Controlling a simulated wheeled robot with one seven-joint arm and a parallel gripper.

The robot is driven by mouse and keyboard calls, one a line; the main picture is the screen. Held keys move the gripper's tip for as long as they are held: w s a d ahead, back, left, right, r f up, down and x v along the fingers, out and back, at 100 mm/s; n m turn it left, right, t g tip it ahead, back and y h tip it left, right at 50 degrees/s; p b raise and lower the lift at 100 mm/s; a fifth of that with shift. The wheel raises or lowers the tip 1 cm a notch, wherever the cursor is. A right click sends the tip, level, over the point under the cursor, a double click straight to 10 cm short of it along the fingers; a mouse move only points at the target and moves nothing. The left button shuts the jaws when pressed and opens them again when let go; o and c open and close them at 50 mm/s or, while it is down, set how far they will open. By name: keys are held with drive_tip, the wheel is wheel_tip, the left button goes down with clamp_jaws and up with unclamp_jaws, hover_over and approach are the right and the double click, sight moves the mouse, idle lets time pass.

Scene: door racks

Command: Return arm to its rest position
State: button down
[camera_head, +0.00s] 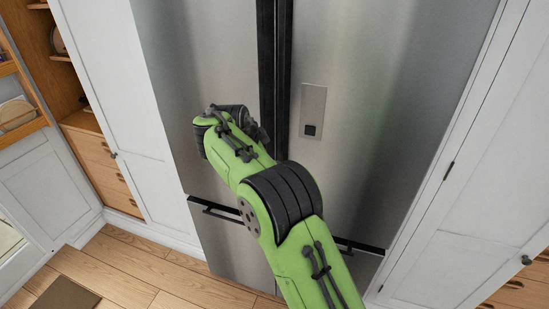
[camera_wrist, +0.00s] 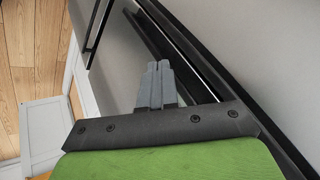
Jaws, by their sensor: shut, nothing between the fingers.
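My green and black arm reaches forward from the bottom of the head view toward the steel fridge (camera_head: 375,70). The arm is bent, and its far end is in front of the left fridge door. The gripper itself is hidden behind the arm in that view. In the wrist view my gripper (camera_wrist: 158,70) shows as two grey fingers pressed together, with nothing between them. Dark fridge handles or edges (camera_wrist: 185,50) lie beyond and right of the fingers. I cannot tell whether the fingers touch them.
White cabinet panels flank the fridge, on the left (camera_head: 108,75) and on the right (camera_head: 480,170). Wooden drawers and shelves (camera_head: 100,165) stand at the far left. The wooden floor (camera_head: 130,270) is open at the lower left, with a brown mat (camera_head: 65,296).

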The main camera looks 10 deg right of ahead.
drive_tip(key=s+a+r+p, duration=0.2)
drive_tip(key=a+r, duration=0.2)
drive_tip(key=r, duration=0.1)
drive_tip(key=s+d+r+n+y+b, duration=0.1)
drive_tip(key=s+d+r+n+b, duration=0.1)
drive_tip(key=s+d+n, duration=0.35)
drive_tip(key=s+d+r+n+y+b, duration=0.1)
drive_tip(key=s+d+r+n+b, duration=0.15)
drive_tip(key=s+d, duration=0.65)
drive_tip(key=s+a+f+n+y, duration=0.1)
drive_tip(key=s+f+n, duration=0.2)
drive_tip(key=s, duration=0.9)
drive_tip(key=s+a+f+n+b, duration=0.1)
drive_tip(key=s+f+n, duration=0.3)
drive_tip(key=s+f, duration=0.3)
drive_tip(key=s, duration=0.4)
drive_tip(key=shift+s+a+g+y, duration=0.25)
drive_tip(key=shift+s+g+y, duration=0.05)
drive_tip(key=shift+s+y, duration=0.1)
drive_tip(key=shift+f, duration=0.1)
